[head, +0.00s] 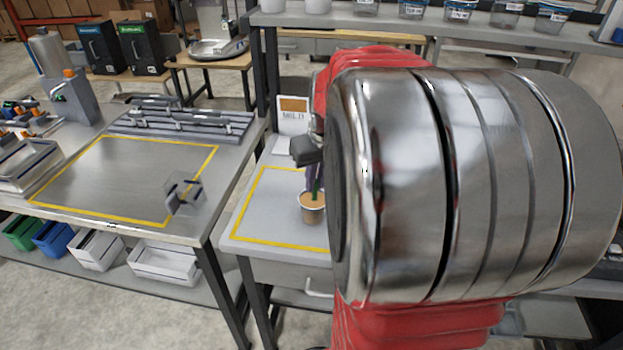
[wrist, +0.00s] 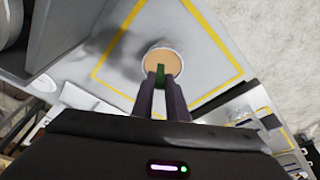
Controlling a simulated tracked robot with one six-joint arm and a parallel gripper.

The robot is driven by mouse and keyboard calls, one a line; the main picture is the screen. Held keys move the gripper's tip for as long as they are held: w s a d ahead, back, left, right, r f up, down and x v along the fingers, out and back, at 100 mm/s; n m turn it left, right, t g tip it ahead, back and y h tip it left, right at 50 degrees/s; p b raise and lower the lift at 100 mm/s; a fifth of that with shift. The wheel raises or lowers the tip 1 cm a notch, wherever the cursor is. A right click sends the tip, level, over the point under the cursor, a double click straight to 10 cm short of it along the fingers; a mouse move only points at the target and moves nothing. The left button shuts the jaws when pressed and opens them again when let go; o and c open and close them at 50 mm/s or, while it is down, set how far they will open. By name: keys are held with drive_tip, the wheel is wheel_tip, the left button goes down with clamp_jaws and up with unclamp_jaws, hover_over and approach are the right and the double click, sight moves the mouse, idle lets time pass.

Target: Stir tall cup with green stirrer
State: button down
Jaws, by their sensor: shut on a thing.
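The tall cup (head: 312,212) stands upright on the grey table inside a yellow outline, with a tan surface showing at its top. In the wrist view the cup (wrist: 152,62) lies just beyond my fingertips. The green stirrer (wrist: 160,74) is between the two fingers of my gripper (wrist: 161,82), which is shut on it. The stirrer also shows in the head view (head: 315,188), its lower end at or in the tan contents; the end itself is hidden. My arm covers most of the gripper in the head view.
A small sign (head: 293,112) stands behind the cup. The left table holds a clear stand (head: 184,195), a grey rack (head: 180,124) and a bare area outlined in yellow. Lidded containers line the shelf (head: 340,20) above. My arm hides the right side.

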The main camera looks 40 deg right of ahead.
drive_tip(key=shift+w+a, duration=0.1)
drive_tip(key=shift+w, duration=0.1)
drive_tip(key=c, duration=1.7)
unclamp_jaws()
drive_tip(key=shift+o, duration=0.2)
drive_tip(key=v, duration=1.3)
drive_tip(key=shift+s+r, duration=0.2)
drive_tip(key=shift+r, duration=0.15)
